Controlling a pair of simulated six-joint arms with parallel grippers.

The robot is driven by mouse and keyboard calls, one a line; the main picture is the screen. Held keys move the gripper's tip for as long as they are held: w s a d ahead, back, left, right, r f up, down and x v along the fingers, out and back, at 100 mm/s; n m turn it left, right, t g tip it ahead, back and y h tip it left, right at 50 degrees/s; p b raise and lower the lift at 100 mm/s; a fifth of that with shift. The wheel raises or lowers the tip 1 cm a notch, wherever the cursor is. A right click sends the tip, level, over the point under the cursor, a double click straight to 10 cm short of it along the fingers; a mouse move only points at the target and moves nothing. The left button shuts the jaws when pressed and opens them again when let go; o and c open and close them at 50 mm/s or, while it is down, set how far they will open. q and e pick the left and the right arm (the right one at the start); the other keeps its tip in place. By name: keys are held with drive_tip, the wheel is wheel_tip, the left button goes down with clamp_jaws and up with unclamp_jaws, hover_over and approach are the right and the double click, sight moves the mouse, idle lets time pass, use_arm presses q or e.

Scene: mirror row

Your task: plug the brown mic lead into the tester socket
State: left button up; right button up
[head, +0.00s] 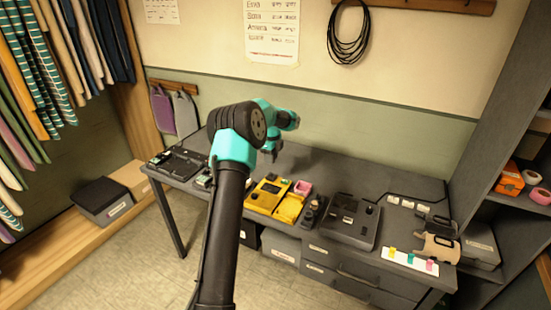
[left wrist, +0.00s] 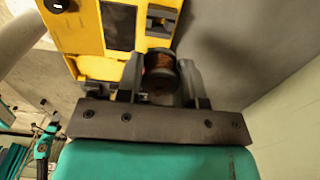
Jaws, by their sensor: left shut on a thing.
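My left gripper (head: 270,156) hangs above the back of the desk, behind the yellow tester (head: 264,196). In the left wrist view its two fingers (left wrist: 163,80) are shut on a dark round plug with a brown band, the brown mic lead (left wrist: 160,73). The tester (left wrist: 85,33) lies just beyond the fingers there, with a dark panel and a black fitting near its right side. I cannot tell which part is the socket or whether the plug touches the tester. The rest of the lead is hidden. My right gripper does not show.
A dark device (head: 345,220) sits further right, and another (head: 178,164) at the desk's left end. Black cable (head: 348,38) hangs on the wall.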

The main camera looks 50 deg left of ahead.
use_arm(q)
drive_tip(key=shift+f, duration=2.65)
drive_tip(key=shift+f, duration=1)
drive_tip(key=o, duration=1)
drive_tip(key=shift+o, duration=0.2)
wheel_tip(320, 180, up, 17)
drive_tip(key=shift+r, duration=0.2)
idle(0.7)
